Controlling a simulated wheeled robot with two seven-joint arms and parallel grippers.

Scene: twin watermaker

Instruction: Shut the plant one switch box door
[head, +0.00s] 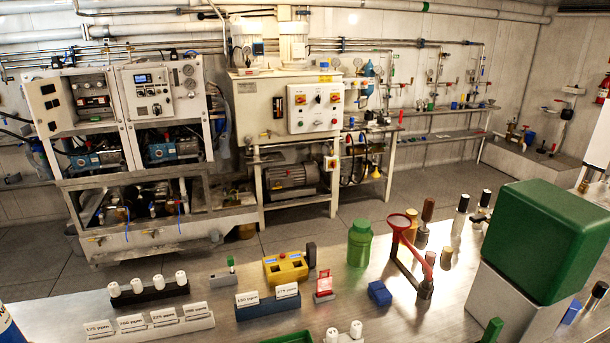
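A twin machine stands on the left in the head view, with two switch boxes side by side on its frame. The left switch box (92,92) is open and its dark inside parts show. Its pale door (48,105) hangs swung out to the left, with dark square parts on it. The right switch box (163,88) has its front panel closed, with a small display and dials. I cannot read any label that says which is plant one. Neither of my grippers is in view.
A steel table in front carries ppm label blocks (178,320), a yellow box (286,267), a green jar (360,243), a red funnel stand (402,240) and a large green block (550,240). A pump cabinet (290,105) stands right of the machine. Grey floor (100,275) lies between.

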